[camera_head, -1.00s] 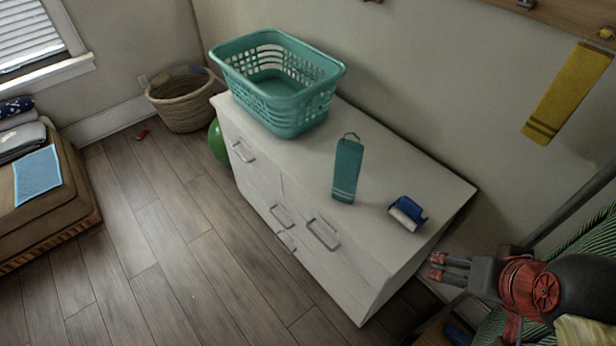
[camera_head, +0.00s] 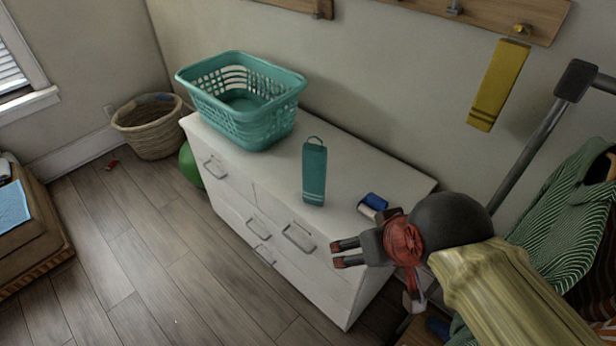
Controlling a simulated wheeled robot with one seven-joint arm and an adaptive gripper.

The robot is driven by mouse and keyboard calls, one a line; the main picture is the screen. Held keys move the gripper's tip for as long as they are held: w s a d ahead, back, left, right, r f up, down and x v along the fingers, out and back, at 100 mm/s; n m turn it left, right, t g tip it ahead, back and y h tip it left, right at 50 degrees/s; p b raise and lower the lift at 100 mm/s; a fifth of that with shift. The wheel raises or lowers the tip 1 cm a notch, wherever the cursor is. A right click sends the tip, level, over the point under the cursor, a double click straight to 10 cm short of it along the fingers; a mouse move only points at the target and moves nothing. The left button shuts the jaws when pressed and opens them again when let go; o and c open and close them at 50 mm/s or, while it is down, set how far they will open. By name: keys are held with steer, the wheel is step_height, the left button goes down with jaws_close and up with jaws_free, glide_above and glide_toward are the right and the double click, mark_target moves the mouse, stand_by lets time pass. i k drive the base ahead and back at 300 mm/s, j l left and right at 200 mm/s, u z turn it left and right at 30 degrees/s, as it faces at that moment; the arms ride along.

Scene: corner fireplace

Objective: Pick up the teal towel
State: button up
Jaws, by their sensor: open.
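The teal towel (camera_head: 314,174) is a narrow folded strip with a loop at its top end and pale stripes near its lower end. It is on the white dresser (camera_head: 383,183), to the right of the teal laundry basket. My gripper (camera_head: 334,253) is open and empty. In the picture it is below and slightly right of the towel, in front of the dresser's front right part, and apart from the towel. Its two fingers point left.
A teal laundry basket (camera_head: 245,131) stands on the dresser's left part. A blue and white object (camera_head: 372,204) lies near my wrist. A yellow towel (camera_head: 499,86) hangs from a wall hook. Striped clothes (camera_head: 565,215) hang at right. A wicker basket (camera_head: 151,138) and open floor are at left.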

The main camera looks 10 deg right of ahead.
mark_target(314, 157)
steer(key=i+j, duration=0.25)
steer(key=j, duration=0.15)
steer(key=i+j, duration=0.25)
steer(key=j, duration=0.15)
steer(key=i+j+z, duration=0.15)
steer(key=j+z, duration=0.15)
steer(key=z, duration=0.15)
steer(key=i+j+z, duration=0.1)
steer(key=j+z, duration=0.5)
steer(key=z, duration=0.25)
